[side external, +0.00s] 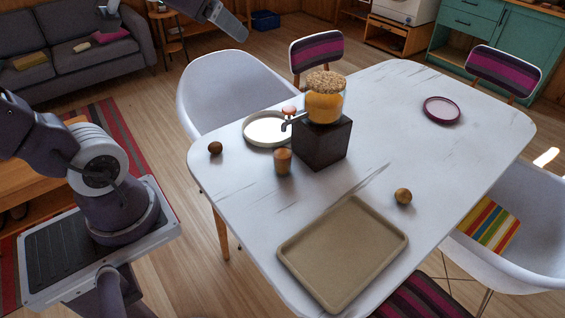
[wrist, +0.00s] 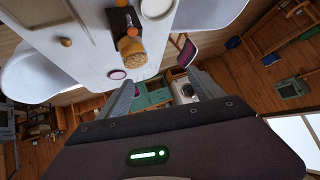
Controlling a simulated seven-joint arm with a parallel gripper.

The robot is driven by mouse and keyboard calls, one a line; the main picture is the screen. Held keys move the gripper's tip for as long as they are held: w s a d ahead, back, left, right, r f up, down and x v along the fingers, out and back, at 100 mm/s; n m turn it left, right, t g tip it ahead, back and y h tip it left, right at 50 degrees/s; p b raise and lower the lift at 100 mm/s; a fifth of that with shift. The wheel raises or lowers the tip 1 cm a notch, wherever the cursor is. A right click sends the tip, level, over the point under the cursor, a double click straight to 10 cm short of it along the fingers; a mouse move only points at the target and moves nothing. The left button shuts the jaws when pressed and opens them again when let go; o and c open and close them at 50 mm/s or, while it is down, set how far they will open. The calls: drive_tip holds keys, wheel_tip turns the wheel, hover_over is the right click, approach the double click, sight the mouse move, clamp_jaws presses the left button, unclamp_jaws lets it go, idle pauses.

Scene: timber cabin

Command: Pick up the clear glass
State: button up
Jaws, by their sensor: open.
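A small see-through tumbler (side external: 283,161) with an amber-brown tint stands upright on the white table, just left of a dark block (side external: 322,142). No other empty clear glass shows plainly. A glass jar (side external: 325,106) with orange contents and a grainy tan top stands on the block; it also shows in the wrist view (wrist: 131,48). In the side view only part of my arm end shows at the top edge, high and away from the tumbler.
A white plate (side external: 268,143) lies behind the tumbler, and a beige tray (side external: 343,252) lies at the table's front. Two brown balls (side external: 215,148) (side external: 404,196) and a purple-rimmed plate (side external: 442,110) also sit on the table. Chairs surround it. The table's right side is mostly clear.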

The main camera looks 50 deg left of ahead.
drive_tip(key=w+a+r+m+t+y, duration=0.15)
drive_tip(key=w+a+r+t, duration=0.25)
drive_tip(key=w+a, duration=0.5)
drive_tip(key=m+h, duration=0.4)
drive_tip(key=h, duration=0.5)
hover_over(274, 158)
drive_tip(key=s+a, duration=0.2)
drive_tip(key=s, duration=0.2)
wheel_tip(274, 158, down, 8)
drive_tip(key=shift+n, duration=0.25)
drive_tip(key=f, duration=3.6)
drive_tip(key=shift+w, duration=0.35)
drive_tip(key=x, duration=0.7)
drive_tip(key=shift+d+f, duration=0.3)
drive_tip(key=shift+d, duration=0.1)
drive_tip(key=shift+t, duration=0.3)
clamp_jaws()
drive_tip(key=shift+r, duration=0.2)
